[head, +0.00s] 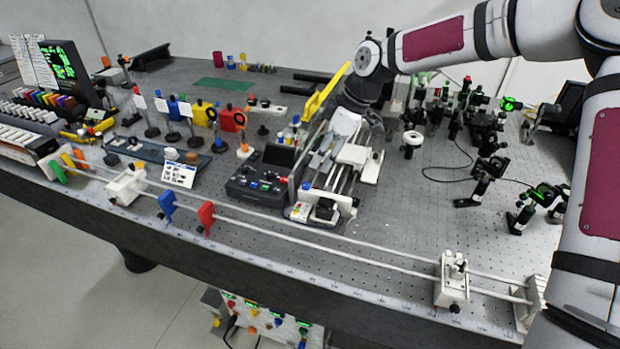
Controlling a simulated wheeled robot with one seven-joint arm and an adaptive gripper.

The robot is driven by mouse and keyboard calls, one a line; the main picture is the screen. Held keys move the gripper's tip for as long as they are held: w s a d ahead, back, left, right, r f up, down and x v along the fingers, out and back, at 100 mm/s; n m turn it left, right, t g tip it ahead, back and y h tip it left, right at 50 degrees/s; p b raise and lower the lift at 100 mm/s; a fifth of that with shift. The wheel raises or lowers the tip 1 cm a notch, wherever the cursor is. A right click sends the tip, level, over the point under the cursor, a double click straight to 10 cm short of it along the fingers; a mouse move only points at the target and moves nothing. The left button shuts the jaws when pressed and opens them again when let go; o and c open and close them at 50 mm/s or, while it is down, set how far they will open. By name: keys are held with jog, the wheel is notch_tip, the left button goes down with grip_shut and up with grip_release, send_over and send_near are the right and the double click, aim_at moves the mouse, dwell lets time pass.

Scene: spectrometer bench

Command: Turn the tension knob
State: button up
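I cannot tell for sure which part is the tension knob. Small dark knobs sit on a white block (453,284) on the front rails at the right. A dark control box (259,185) with several small knobs stands left of a white rail device (340,176) at the middle of the bench. My arm reaches in from the right, and my gripper (345,124) hangs down over the back of that device. Its fingers blend with the pale parts there, so their opening and any contact are unclear.
Two long pale rails (330,248) run along the front edge, carrying blue (167,206) and red (206,217) plates. Optic mounts (484,181) crowd the right. A yellow bar (326,92) slants up beside my wrist. Some perforated benchtop (420,225) is bare right of centre.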

aim_at(306, 184)
jog(key=x, duration=0.8)
jog(key=shift+a+f, duration=0.2)
jog(key=shift+f, duration=0.15)
jog(key=shift+c, duration=0.2)
grip_shut()
